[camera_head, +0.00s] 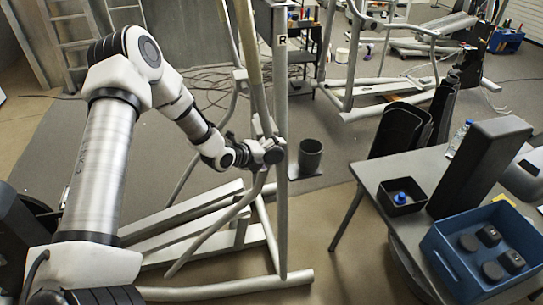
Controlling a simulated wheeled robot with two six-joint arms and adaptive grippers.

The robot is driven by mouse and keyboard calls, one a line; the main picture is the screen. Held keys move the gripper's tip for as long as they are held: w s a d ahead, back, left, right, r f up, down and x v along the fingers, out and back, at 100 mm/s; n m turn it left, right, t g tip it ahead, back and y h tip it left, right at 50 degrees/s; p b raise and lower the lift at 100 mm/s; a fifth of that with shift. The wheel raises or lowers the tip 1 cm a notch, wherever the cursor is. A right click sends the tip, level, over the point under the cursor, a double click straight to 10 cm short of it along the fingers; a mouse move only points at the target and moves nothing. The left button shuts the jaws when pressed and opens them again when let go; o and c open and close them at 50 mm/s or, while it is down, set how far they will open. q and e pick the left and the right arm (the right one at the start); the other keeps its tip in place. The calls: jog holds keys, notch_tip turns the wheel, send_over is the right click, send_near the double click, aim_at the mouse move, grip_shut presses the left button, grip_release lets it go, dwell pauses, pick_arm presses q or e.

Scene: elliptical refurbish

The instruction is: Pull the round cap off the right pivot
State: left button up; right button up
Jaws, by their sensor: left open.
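The grey elliptical frame (282,215) stands upright at the picture's centre, with a label "R" on its post. My left arm comes in from the left, and my left gripper (262,153) is at the pivot area beside this post. The gripper is open. A dark rounded end (274,156) shows at the gripper's tip against the post; I cannot tell whether it is the round cap or part of the gripper. The fingers are small and overlap the frame, so contact is unclear. My right gripper is out of view.
A grey table (375,178) at the right holds a small black tray (412,207) with a blue item, a tall dark block (480,165) and a blue bin (445,262) with several black round parts. A dark cylinder (311,150) stands behind the post. Floor between post and table is clear.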

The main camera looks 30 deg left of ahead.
pick_arm(q)
jog(key=shift+w+a+f, duration=0.15)
jog(key=shift+w+f, duration=0.15)
jog(key=shift+w, duration=0.05)
jog(key=shift+s+r, duration=0.15)
jog(key=c, duration=1.2)
jog(key=o, duration=0.5)
jog(key=c, duration=1.2)
jog(key=shift+d, duration=0.2)
jog(key=shift+d, duration=0.15)
jog(key=shift+s+d+p, duration=0.6)
jog(key=shift+s+d, duration=0.3)
jog(key=shift+d, duration=0.05)
jog(key=shift+s+d+p, duration=0.45)
jog(key=shift+s+d, duration=1.25)
jog(key=shift+d, duration=0.25)
